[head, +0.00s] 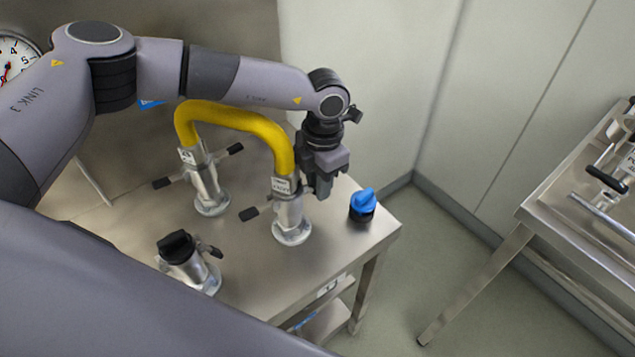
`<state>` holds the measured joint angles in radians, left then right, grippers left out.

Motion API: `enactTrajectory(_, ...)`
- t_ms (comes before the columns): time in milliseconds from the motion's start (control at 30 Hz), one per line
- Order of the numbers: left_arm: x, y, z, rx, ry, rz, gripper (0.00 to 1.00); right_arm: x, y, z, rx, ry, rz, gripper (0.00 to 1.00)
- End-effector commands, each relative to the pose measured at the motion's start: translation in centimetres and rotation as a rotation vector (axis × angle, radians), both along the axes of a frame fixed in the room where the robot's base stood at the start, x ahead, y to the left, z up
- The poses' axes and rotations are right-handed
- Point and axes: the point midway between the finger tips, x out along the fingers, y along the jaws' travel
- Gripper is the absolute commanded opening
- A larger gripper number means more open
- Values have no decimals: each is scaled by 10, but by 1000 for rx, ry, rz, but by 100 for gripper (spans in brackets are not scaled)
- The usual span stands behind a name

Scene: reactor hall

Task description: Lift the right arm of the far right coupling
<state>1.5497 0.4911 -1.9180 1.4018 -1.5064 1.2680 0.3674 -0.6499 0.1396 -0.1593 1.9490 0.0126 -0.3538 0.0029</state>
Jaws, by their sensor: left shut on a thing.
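The far right coupling (289,213) is a metal fitting that stands upright on the steel table, at the right end of a yellow hose (236,117). Its left arm (254,213) has a black grip and sticks out to the left. Its right arm is hidden behind my left gripper (321,192). My left gripper comes down from above, close against the right side of the coupling, and is shut on the right arm there. The fingertips are small and partly hard to make out. My right gripper is not in view.
Another coupling (207,182), with both arms spread, holds the hose's left end. A black-capped coupling (182,262) stands nearer. A blue knob (362,204) sits close to the right of my gripper. The wall is behind; a second steel table (551,214) stands at the right.

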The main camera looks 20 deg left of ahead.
Motion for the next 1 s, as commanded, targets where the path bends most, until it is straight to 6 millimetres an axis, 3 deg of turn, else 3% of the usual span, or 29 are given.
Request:
enactTrajectory(433, 2, 0, 3, -17, -34, 2, 0, 0, 0, 0, 0, 0, 0, 43)
enactTrajectory(467, 2, 0, 3, -17, -34, 2, 31, 0, 0, 0, 0, 0, 0, 43)
enactTrajectory(500, 2, 0, 3, -17, -34, 2, 44, 0, 0, 0, 0, 0, 0, 43)
enactTrajectory(533, 2, 0, 3, -18, -33, 2, 47, 0, 0, 0, 0, 0, 0, 43)
enactTrajectory(833, 1, 0, 4, -19, -32, 1, 47, 0, 0, -1, 0, 0, 0, 43)
enactTrajectory(1000, 2, -1, 23, -21, -35, 2, 47, 0, 0, -5, 0, 0, 0, 43)
